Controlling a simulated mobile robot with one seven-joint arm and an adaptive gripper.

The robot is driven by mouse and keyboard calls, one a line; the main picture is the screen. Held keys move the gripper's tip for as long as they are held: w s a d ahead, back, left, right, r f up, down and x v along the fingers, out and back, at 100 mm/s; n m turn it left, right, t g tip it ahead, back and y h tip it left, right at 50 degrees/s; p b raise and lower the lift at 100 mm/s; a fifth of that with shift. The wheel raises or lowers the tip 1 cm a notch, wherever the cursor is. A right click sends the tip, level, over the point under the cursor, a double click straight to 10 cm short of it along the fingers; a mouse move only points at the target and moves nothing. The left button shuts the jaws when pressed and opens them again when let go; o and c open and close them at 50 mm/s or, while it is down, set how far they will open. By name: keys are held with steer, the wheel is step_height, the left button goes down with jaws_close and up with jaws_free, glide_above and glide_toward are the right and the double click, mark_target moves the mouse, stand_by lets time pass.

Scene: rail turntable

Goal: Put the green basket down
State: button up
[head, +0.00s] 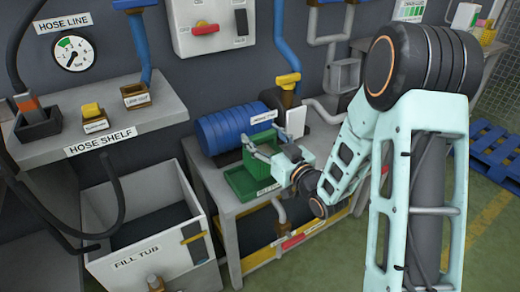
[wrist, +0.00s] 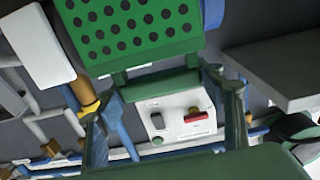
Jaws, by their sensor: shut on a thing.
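The green basket (head: 257,160) is at the front of the low grey table, beside the blue drum. In the wrist view its dark-dotted green side (wrist: 135,25) fills the top, with a green handle bar (wrist: 155,86) below it in the picture. My gripper (head: 260,146) is at the basket's upper part and is shut on it. In the wrist view its fingers lie at either side of the handle bar. A green tray (head: 245,186) with a label is just below the basket on the table. I cannot tell whether the basket touches it.
A ribbed blue drum (head: 222,132) lies behind the basket on the table (head: 202,174). The fill tub (head: 150,262) is at the lower left, under the hose shelf (head: 160,108). A yellow-handled pipe (head: 288,82) rises behind, and a blue pallet (head: 495,150) is at the right.

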mark_target(260, 146)
steer(key=shift+w+a+f+b, duration=0.15)
steer(key=shift+f+b, duration=0.1)
steer(key=shift+f, duration=0.35)
steer(key=shift+s+a+f+b, duration=0.1)
steer(key=shift+f+b, duration=0.15)
steer(key=shift+f, duration=0.4)
steer(key=shift+w+a+f+b, duration=0.15)
steer(key=shift+f+b, duration=0.1)
steer(key=shift+f, duration=0.35)
steer(key=shift+s, duration=0.1)
steer(key=shift+f, duration=0.2)
steer(key=o, duration=1.9)
steer(key=shift+c, duration=0.2)
steer(key=shift+r, duration=0.2)
steer(key=p+v, duration=0.4)
steer(key=v, duration=0.8)
